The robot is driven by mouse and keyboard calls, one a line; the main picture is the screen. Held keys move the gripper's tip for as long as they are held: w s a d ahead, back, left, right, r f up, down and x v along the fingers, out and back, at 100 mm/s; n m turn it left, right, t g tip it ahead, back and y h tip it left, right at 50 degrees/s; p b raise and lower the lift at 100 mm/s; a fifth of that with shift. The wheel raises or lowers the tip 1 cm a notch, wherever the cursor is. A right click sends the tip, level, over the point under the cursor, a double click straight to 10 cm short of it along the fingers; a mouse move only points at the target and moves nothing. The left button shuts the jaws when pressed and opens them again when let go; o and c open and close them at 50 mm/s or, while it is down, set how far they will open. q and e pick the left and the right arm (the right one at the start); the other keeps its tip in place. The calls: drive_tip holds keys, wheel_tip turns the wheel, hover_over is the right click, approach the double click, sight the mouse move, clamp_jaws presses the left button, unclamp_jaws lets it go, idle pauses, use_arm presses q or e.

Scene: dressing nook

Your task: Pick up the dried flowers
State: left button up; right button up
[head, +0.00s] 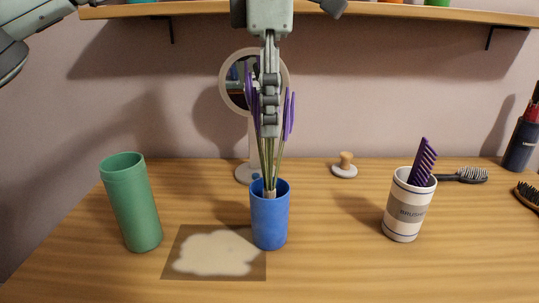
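The dried flowers (289,115) are purple heads on thin green-tan stems. They stand upright in a blue cup (270,218) on the wooden table. My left gripper (268,130) points straight down above the cup, in line with the flowers. Its fingers show edge-on, one hiding the other, and cover the middle of the bunch. Purple heads show on both sides of the fingers, and the stems show below the fingertips. I cannot tell whether the fingers are closed on the stems. My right gripper is not in view.
A green tumbler (132,205) leans slightly at left, near a pale-blotched mat (215,253). A round mirror (227,82) stands behind the flowers. A white brush cup (408,207) with a purple comb (424,162) stands at right. A shelf (420,12) crosses above. The front right table is clear.

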use_arm(q)
drive_tip(key=c, duration=1)
